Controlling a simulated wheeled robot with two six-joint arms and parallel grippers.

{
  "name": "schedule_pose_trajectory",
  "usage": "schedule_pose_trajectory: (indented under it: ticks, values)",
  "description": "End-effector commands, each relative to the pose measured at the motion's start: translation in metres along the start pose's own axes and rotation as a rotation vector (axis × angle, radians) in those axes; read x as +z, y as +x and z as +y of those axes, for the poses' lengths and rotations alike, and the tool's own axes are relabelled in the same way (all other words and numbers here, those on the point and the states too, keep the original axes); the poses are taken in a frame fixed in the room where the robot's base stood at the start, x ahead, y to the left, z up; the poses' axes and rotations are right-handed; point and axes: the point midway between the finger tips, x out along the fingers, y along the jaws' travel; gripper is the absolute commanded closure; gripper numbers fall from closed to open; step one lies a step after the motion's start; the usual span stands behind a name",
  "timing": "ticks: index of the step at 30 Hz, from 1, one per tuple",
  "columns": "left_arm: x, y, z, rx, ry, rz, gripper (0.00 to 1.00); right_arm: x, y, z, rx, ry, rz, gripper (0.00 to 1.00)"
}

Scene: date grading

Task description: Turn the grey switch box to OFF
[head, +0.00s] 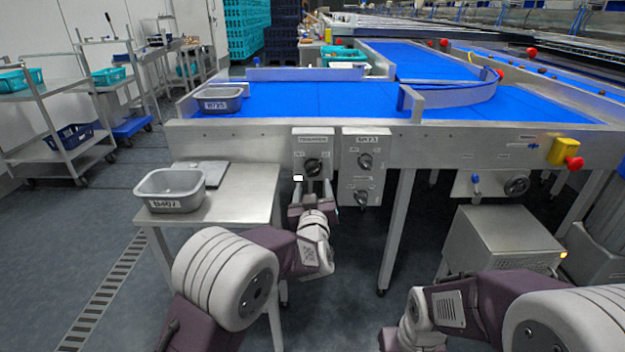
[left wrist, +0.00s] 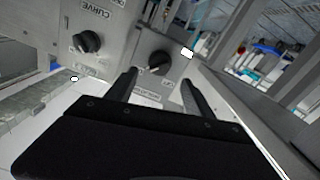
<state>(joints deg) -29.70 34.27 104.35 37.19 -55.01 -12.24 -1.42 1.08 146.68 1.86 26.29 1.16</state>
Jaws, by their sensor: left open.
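A grey switch box (head: 313,146) with a black rotary knob (head: 313,167) is on the front of the conveyor frame. Its label is too small to read surely, and I cannot tell the knob's setting. My left gripper (head: 312,186) is open just below and in front of this knob. In the left wrist view the knob (left wrist: 158,62) lies beyond the gap between the open fingertips (left wrist: 158,82), apparently not held. My right arm is low at the bottom right, and its fingers are not visible.
A second grey box (head: 376,140) with two knobs hangs close on the right; a CURVE label and another knob (left wrist: 85,42) show in the left wrist view. A steel side table (head: 240,190) with a grey bin (head: 170,203) stands left. A yellow emergency-stop box (head: 564,150) is far right.

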Motion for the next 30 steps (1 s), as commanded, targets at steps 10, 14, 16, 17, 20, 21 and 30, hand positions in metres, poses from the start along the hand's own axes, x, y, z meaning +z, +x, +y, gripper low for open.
schedule_pose_trajectory:
  ticks: [10, 14, 16, 17, 20, 21, 30]
  values:
    - [0.002, 0.065, -0.002, -0.001, -0.001, 0.002, 0.39, 0.000, -0.003, 0.000, 0.000, 0.000, 0.000, 0.64]
    - [0.001, 0.080, -0.001, -0.002, -0.001, 0.001, 0.39, 0.000, -0.001, 0.000, 0.000, 0.000, 0.000, 0.64]
    - [0.000, 0.084, -0.001, -0.001, 0.001, 0.000, 0.39, 0.000, 0.000, 0.000, 0.000, 0.000, 0.000, 0.64]
    - [0.000, 0.085, -0.001, -0.001, 0.001, -0.001, 0.39, 0.000, 0.000, 0.000, 0.000, 0.000, 0.000, 0.64]
    - [-0.001, 0.087, -0.001, 0.000, 0.001, -0.001, 0.39, 0.000, 0.000, 0.000, 0.000, 0.000, 0.000, 0.64]
    - [-0.001, 0.087, -0.001, 0.000, 0.001, -0.001, 0.39, 0.000, 0.000, 0.000, 0.000, 0.000, 0.000, 0.64]
    - [-0.001, 0.086, -0.001, 0.000, 0.001, -0.001, 0.86, 0.000, 0.000, 0.000, 0.000, 0.000, 0.000, 0.64]
